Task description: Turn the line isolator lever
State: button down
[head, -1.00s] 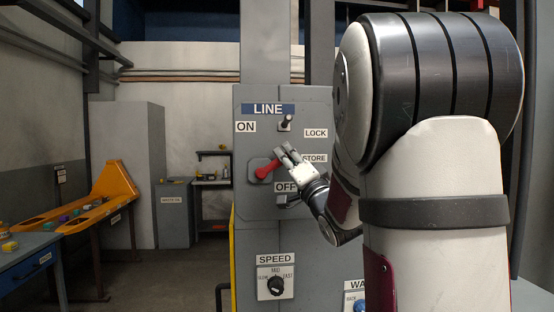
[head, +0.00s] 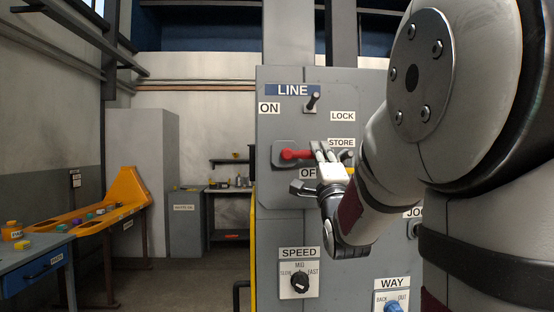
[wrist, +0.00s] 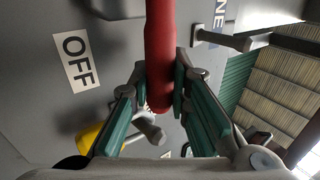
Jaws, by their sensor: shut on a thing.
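The line isolator lever (head: 294,154) is red and mounted on a grey panel below the LINE label (head: 293,90). It lies about level, its free end pointing right. My gripper (head: 319,150) is shut on that end. In the wrist view the red lever (wrist: 160,35) runs down between the two fingers of my gripper (wrist: 164,78), and its rounded end shows below the fingertips. The ON label (head: 269,108) is up and left of the lever. The OFF label (head: 307,174) is below it, partly covered by my gripper; it also shows in the wrist view (wrist: 76,60).
A small dark lever (head: 312,102) sticks out above, near the LOCK label (head: 342,116). A STORE label (head: 341,142) is close to my gripper. A SPEED knob (head: 299,281) is lower on the panel.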

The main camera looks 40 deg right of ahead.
jog(key=shift+f, duration=0.1)
jog(key=c, duration=1.5)
grip_release()
jog(key=v, duration=0.7)
jog(key=shift+s+a+f, duration=0.15)
